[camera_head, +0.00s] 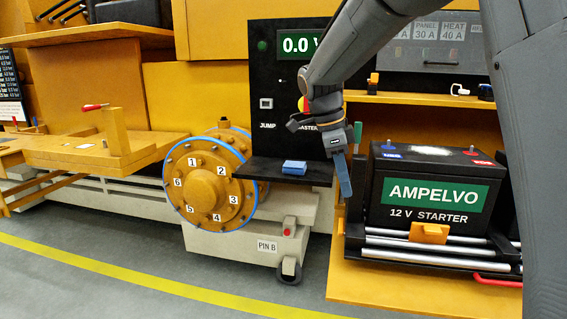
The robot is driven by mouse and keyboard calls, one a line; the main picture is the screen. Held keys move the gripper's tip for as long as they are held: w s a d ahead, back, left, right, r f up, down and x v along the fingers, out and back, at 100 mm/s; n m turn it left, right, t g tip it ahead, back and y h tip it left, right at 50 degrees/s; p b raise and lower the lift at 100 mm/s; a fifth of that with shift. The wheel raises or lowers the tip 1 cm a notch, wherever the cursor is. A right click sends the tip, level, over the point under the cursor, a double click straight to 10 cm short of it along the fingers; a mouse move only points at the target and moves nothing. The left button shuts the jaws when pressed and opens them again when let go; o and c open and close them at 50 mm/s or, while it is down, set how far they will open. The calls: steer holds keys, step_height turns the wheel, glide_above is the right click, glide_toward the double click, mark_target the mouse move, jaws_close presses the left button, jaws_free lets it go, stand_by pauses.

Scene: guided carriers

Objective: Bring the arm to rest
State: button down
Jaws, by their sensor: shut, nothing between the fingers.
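My gripper (345,176) hangs at the end of my dark grey arm, pointing down, with its blue-grey fingers shut and nothing seen between them. It is in front of the black panel and left of the black battery (426,204) labelled AMPELVO 12 V STARTER. It appears apart from the battery, though the depth between them is hard to judge. My arm comes down from the top right and hides part of the panel display, which reads 0.0, and part of a yellow and red knob (304,104).
A small blue block (294,167) lies on a black ledge (262,172) left of my gripper. A numbered orange flange (208,184) stands farther left. The battery sits on rollers over an orange shelf (400,297). A yellow line (110,275) crosses the open grey floor.

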steer(key=s+d+f+n+y, duration=0.1)
steer(key=s+d+f+n, duration=0.1)
steer(key=s+f+n, duration=0.6)
steer(key=s+d+f+n+t+y, duration=0.1)
steer(key=s+d+f+n+y, duration=0.1)
steer(key=s+f+n, duration=0.7)
steer(key=s+n, duration=0.2)
steer(key=s, duration=0.3)
steer(key=shift+s+d+f+n, duration=0.2)
steer(key=shift+f+n, duration=0.1)
